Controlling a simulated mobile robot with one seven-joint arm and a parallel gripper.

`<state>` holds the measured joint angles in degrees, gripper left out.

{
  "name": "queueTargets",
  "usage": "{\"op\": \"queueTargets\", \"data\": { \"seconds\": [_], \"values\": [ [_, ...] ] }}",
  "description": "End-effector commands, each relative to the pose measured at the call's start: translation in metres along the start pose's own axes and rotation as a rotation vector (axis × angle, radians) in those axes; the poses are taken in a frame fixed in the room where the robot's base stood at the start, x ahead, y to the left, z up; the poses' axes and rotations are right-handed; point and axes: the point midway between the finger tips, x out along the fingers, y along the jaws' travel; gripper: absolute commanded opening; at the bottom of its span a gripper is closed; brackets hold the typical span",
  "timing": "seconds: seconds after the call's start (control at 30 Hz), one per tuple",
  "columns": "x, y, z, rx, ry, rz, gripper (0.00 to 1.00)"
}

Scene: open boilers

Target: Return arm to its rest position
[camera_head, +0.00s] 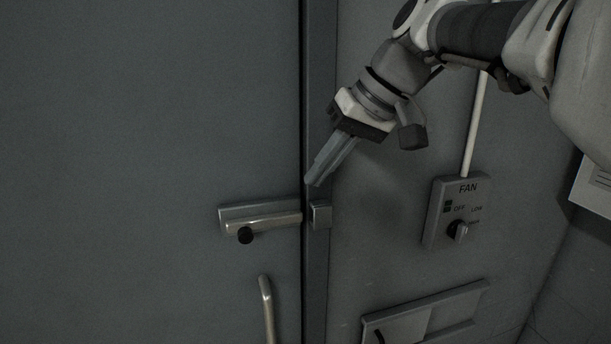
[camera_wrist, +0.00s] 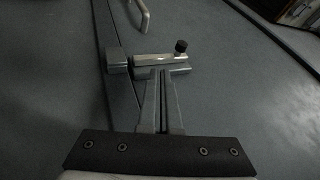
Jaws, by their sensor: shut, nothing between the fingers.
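My gripper (camera_head: 314,182) is shut and empty. In the head view it hangs in front of the door frame, fingers pointing down and left, a little above the door's sliding bolt (camera_head: 262,219). In the wrist view my gripper (camera_wrist: 160,75) points toward the bolt (camera_wrist: 160,62), and its tips overlap the bolt's lower edge in the picture. I cannot tell any contact there. The bolt has a dark round knob (camera_head: 245,235) and its end lies close to the catch (camera_head: 320,214) on the frame. My arm reaches in from the upper right.
A grey door (camera_head: 150,120) fills the left, with a curved handle (camera_head: 267,305) below the bolt. On the right wall are a FAN switch box (camera_head: 455,212), a pipe (camera_head: 475,125) rising from it, and a framed panel (camera_head: 425,318) low down. A white sheet (camera_head: 594,187) is at the right edge.

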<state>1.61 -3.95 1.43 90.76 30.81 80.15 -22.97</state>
Motion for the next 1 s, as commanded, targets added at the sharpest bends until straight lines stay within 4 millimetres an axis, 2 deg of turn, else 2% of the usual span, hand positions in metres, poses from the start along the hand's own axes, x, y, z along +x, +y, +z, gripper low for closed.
{"op": "queueTargets", "data": {
  "seconds": [0.23, 0.37, 0.47, 0.8, 0.9, 1.0],
  "values": [
    [0.000, 0.000, 0.002, 0.003, 0.001, 0.006, 0.00],
    [0.001, 0.005, 0.022, 0.034, 0.006, 0.056, 0.00],
    [0.003, 0.015, 0.053, 0.078, 0.017, 0.134, 0.00],
    [0.024, 0.063, 0.182, 0.203, 0.097, 0.431, 0.00],
    [0.032, 0.075, 0.210, 0.217, 0.121, 0.489, 0.00],
    [0.039, 0.083, 0.230, 0.223, 0.139, 0.528, 0.00]
  ]
}}
